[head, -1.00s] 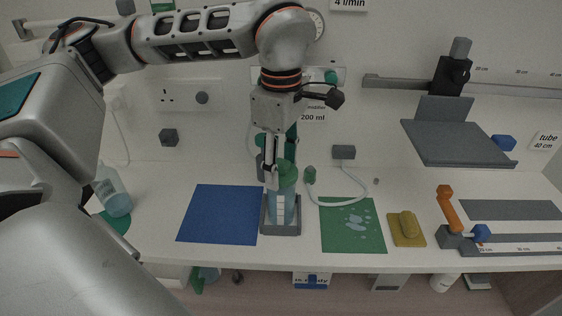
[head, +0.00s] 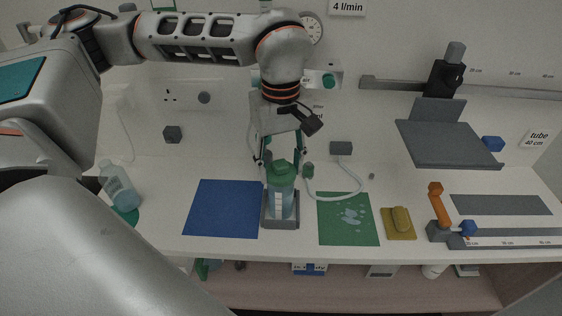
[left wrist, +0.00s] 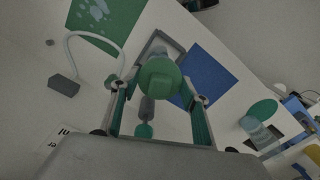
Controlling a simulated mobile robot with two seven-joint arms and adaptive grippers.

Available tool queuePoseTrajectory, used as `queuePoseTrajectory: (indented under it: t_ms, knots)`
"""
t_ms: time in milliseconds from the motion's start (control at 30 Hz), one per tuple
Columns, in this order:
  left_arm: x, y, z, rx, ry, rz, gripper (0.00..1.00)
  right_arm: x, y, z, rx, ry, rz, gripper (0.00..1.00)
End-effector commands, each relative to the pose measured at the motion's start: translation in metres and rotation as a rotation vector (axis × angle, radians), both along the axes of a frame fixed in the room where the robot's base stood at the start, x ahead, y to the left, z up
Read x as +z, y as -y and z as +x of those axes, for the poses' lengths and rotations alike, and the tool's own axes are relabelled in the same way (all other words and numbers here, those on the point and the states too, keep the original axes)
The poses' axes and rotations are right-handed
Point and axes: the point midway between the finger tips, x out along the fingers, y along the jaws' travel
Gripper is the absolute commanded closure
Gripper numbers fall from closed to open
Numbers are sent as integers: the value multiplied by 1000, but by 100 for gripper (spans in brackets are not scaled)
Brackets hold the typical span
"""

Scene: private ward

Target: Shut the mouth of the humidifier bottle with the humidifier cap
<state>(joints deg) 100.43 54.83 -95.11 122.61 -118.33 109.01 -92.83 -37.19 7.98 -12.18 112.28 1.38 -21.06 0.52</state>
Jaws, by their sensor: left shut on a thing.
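The humidifier bottle (head: 282,206), clear blue with a pale scale strip, stands upright in a grey holder (head: 281,224) on the white counter. The green humidifier cap (head: 282,173) sits at its mouth; I cannot tell how firmly it is seated. My left gripper (head: 281,163) is over the bottle, pointing down, one finger on each side of the cap. In the left wrist view the round cap (left wrist: 160,80) lies between the two fingers of my left gripper (left wrist: 158,84), which is shut on it. The bottle is mostly hidden there. My right gripper is not in view.
A blue mat (head: 222,209) lies left of the holder and a green mat (head: 347,230) right of it. A pale tube (head: 335,196) curves behind. Another bottle (head: 120,186) stands far left. A yellow sponge-like block (head: 400,219) and an orange-handled device (head: 437,205) are at right.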

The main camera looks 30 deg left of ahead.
Motion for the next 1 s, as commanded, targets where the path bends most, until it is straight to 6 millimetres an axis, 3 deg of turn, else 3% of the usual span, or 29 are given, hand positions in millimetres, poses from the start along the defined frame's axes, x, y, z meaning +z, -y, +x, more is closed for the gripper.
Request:
queuePoseTrajectory:
  t_ms: [400, 733, 1000]
  knots:
    - [0, 0, 0, -65, 1, -1, 99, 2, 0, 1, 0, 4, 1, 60]
    - [0, 0, 0, -414, 2, 0, 99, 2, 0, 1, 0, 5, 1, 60]
    - [0, 0, 0, -468, 1, -1, 99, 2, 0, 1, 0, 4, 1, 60]
